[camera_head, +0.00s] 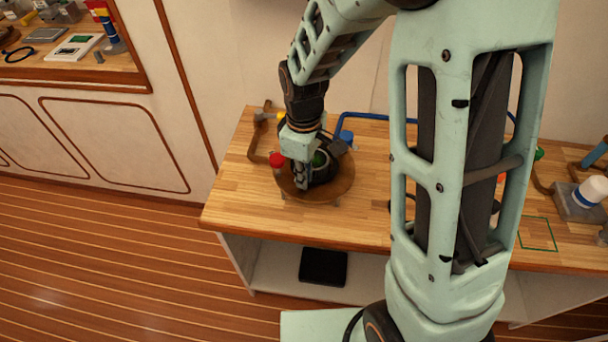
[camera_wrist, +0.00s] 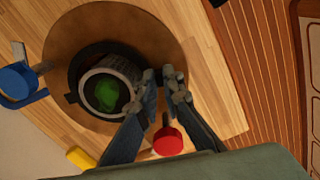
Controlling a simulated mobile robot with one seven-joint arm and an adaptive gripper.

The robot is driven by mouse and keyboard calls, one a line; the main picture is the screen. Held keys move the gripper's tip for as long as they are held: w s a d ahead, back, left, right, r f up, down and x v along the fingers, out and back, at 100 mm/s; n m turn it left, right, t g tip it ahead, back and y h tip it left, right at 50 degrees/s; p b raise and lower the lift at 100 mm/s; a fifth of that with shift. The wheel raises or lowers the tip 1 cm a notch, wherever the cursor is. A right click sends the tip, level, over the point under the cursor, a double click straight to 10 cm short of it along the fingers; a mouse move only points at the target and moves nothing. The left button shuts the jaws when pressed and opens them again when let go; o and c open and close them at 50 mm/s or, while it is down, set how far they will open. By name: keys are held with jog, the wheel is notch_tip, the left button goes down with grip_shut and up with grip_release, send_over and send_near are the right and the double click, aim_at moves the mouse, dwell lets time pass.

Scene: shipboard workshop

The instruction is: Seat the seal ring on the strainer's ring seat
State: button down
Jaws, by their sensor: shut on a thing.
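The strainer (camera_wrist: 78,70) is a dark round body with side lugs on a round brown base. A grey, ribbed ring (camera_wrist: 124,68), which looks like the seal ring, shows over its middle with a green patch inside it. My gripper (camera_wrist: 163,76) is at the right side of this ring in the wrist view, its fingers close together with the ring's edge at the tips. The fingers hide the exact grip. In the head view my gripper (camera_head: 302,184) points down at the front left of the dark strainer (camera_head: 323,172). I cannot tell whether the ring touches the seat.
The round brown base (camera_wrist: 165,38) lies on the wooden bench (camera_head: 235,205). A red knob (camera_wrist: 168,141) is close to my fingers. A blue part (camera_wrist: 16,82) and a yellow part (camera_wrist: 80,157) stand nearby. The front left of the bench is clear.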

jog(key=shift+f, duration=0.35)
dwell(1.4)
jog(key=c, duration=2)
grip_release()
jog(key=shift+r, duration=0.1)
jog(key=shift+r, duration=3.95)
